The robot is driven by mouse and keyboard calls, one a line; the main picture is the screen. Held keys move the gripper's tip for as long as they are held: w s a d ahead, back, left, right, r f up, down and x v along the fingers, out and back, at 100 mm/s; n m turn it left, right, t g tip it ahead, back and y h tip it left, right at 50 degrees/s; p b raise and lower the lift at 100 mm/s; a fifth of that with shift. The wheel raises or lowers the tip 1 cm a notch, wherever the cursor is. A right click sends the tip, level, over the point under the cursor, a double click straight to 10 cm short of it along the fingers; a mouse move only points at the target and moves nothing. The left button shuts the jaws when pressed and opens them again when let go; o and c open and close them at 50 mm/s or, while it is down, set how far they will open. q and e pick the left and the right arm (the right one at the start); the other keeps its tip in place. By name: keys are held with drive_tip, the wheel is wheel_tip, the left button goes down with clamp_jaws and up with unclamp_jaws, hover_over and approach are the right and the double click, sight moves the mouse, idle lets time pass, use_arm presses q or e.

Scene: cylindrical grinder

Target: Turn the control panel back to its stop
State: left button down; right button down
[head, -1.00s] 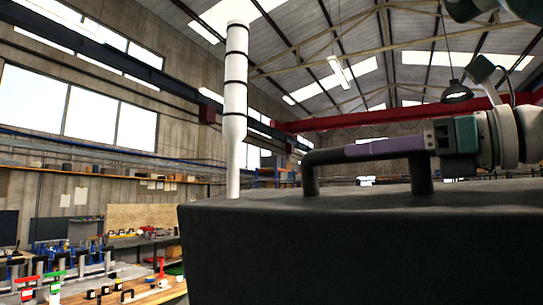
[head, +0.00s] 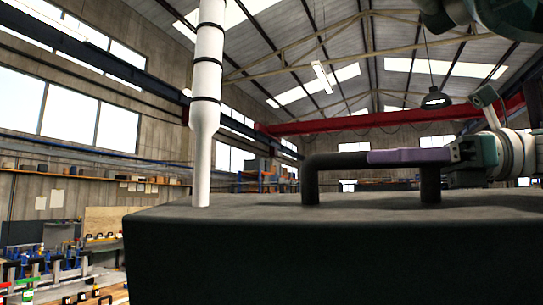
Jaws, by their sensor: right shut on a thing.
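The control panel (head: 330,255) is a large dark box that fills the lower right of the head view; I see its front face and a thin strip of its top. A black bar handle (head: 335,160) on two posts stands on its top. My right gripper (head: 405,157), with purple fingers, comes in from the right and is shut on the right part of the handle's bar. A white lamp post (head: 206,100) with dark rings rises from the panel's top left and runs out of the frame. My left gripper is not in view.
A workbench with clamps, tools and small colored items (head: 60,275) is at lower left, beyond the panel. A red overhead beam (head: 400,125) and a hanging lamp (head: 436,98) are far back. The air left of the lamp post looks clear.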

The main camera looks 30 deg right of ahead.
sight(426, 165)
drive_tip(key=shift+d, duration=0.35)
idle(0.3)
drive_tip(key=c, duration=0.6)
unclamp_jaws()
drive_tip(key=shift+a, duration=0.1)
drive_tip(key=shift+s+d+f, duration=0.15)
drive_tip(key=shift+d, duration=0.05)
drive_tip(key=b+v, duration=0.2)
drive_tip(key=b, duration=0.1)
drive_tip(key=b+v, duration=0.1)
drive_tip(key=v, duration=0.1)
drive_tip(key=shift+d+f, duration=0.1)
drive_tip(key=shift+f, duration=0.15)
drive_tip(key=v, duration=0.1)
drive_tip(key=b+v, duration=0.1)
drive_tip(key=v, duration=0.2)
drive_tip(key=shift+d+r, duration=0.15)
drive_tip(key=shift+r, duration=0.25)
drive_tip(key=shift+s+d, duration=0.35)
